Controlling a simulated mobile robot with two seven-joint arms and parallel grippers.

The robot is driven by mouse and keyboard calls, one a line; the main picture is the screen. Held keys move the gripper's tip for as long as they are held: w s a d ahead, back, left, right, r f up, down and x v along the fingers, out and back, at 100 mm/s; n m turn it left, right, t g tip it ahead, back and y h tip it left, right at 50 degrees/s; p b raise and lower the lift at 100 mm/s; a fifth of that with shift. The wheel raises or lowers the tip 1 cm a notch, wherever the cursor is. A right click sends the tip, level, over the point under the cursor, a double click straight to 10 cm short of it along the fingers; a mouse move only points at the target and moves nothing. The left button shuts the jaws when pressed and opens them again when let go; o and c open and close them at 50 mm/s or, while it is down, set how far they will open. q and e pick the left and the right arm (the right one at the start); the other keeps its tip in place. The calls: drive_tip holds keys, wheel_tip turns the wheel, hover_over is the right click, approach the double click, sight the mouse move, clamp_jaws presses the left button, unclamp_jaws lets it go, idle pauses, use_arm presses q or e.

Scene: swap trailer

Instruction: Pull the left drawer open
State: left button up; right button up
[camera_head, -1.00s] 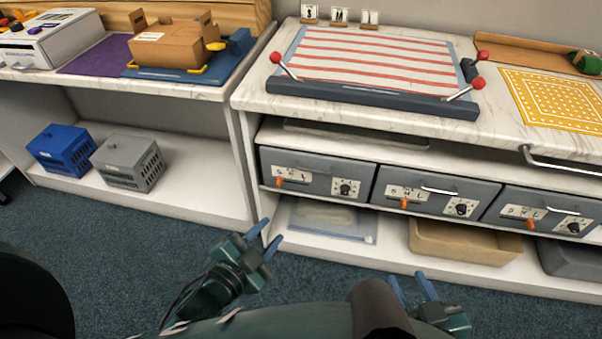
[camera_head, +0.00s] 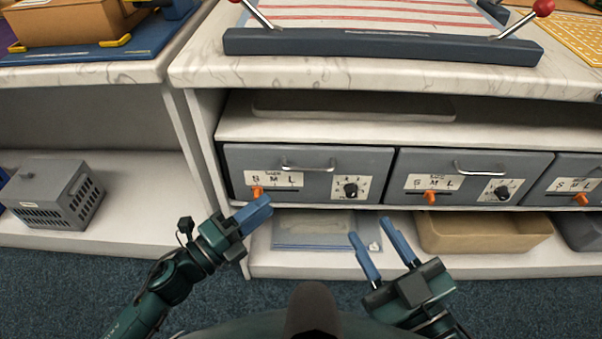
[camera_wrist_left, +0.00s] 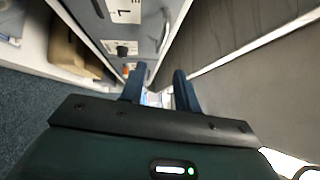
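The left drawer (camera_head: 232,170) has a grey front with a silver handle (camera_head: 308,167), an S-M-L label, an orange slider and a black dial. It looks shut, level with the drawer beside it. My left gripper (camera_head: 256,211) is just below the drawer's lower left corner, apart from the handle. In the left wrist view its two blue fingers (camera_wrist_left: 158,88) stand apart with nothing between them, and grey drawer fronts (camera_wrist_left: 100,22) show beyond. My right gripper (camera_head: 371,229) is open and empty, in front of the lower shelf.
The middle drawer (camera_head: 520,166) and part of a right one stand beside it. The counter's edge (camera_head: 380,75) overhangs above. A grey crate (camera_head: 55,195) sits on the left shelf.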

sight(305, 174)
use_arm(q)
drive_tip(key=x, duration=1.2)
drive_tip(key=shift+r+b, duration=0.1)
drive_tip(key=shift+b, duration=0.3)
drive_tip(key=shift+c, duration=0.5)
drive_tip(key=shift+a, duration=0.1)
clamp_jaws()
